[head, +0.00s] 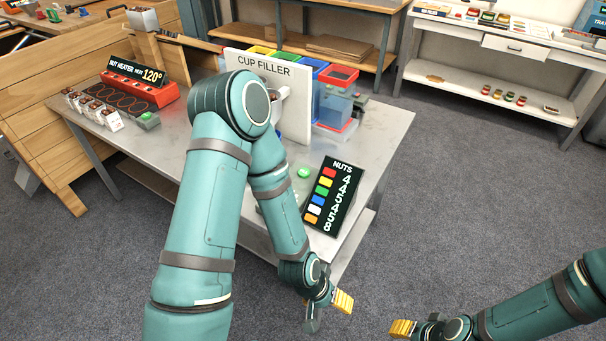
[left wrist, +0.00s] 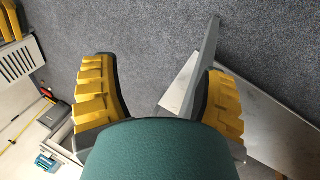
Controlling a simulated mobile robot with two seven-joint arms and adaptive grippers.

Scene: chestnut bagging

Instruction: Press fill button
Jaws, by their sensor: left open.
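A round green button (head: 303,172) sits on the steel table (head: 385,130) in front of the white "CUP FILLER" panel (head: 297,110). A second green button (head: 149,119) is by the red nut heater at the table's left. My left gripper (head: 328,311) hangs beyond the table's front edge, well below and apart from the front button. Its yellow-padded fingers are spread and empty in the left wrist view (left wrist: 160,85). My left arm hides part of the panel and the filler's spout. My right gripper (head: 404,328) is low at the right, over the floor, its jaw opening unclear.
A black "NUTS" board (head: 333,195) with coloured squares stands at the table's front right corner. The red nut heater (head: 130,93) and several small cups (head: 95,110) are at the left. Coloured bins (head: 337,75) stand behind the panel. Open floor (head: 450,200) lies to the right.

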